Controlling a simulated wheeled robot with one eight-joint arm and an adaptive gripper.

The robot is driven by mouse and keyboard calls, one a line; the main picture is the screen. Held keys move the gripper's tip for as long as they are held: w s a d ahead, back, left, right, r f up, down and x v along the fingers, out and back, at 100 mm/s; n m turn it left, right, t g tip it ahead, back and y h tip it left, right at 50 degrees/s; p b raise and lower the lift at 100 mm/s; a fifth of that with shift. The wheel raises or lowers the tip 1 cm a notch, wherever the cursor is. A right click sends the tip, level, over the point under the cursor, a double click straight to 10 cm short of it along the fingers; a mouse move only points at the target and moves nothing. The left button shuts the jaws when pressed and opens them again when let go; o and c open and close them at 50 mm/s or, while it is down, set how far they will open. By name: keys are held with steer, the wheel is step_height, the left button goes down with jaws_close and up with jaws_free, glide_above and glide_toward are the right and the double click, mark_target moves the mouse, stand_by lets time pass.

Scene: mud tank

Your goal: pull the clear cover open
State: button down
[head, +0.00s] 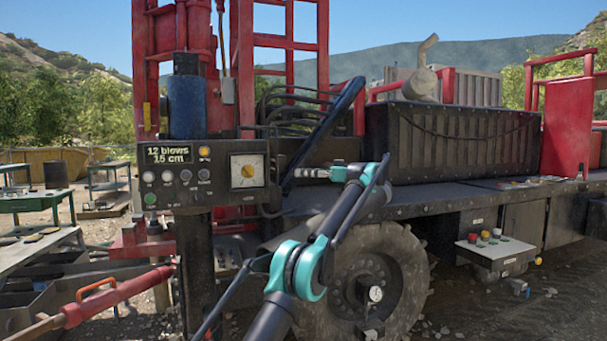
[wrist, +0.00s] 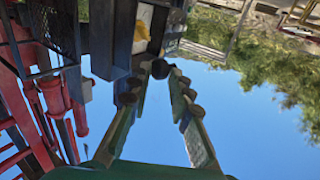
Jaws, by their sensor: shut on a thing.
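The clear cover (head: 248,171) is over a square window with a yellow dial on the right half of the dark control panel (head: 180,192). It appears closed or nearly so; its exact angle is hard to tell. My gripper (head: 284,173) reaches in from the right, by the cover's right edge. In the wrist view the green fingers of my gripper (wrist: 160,74) converge at a small dark part at the cover's edge. The yellow dial (wrist: 143,22) shows just beyond the fingertips. The exact grip on the cover is hidden by the fingertips.
A black hose or bar (head: 330,125) slants up just behind my gripper. A large tyre (head: 375,285) stands below my arm. A red bar (head: 115,295) lies at lower left. A button box (head: 495,250) hangs at right. Open air surrounds the fingers in the wrist view.

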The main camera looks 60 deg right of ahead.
steer(key=shift+w+f, duration=0.2)
steer(key=shift+w, duration=0.6)
steer(key=c, duration=1.7)
jaws_free()
steer(key=shift+w, duration=0.1)
steer(key=o, duration=0.3)
steer(key=shift+w+f, duration=0.1)
steer(key=shift+w, duration=0.15)
steer(key=shift+o, duration=0.2)
steer(key=shift+s, duration=0.1)
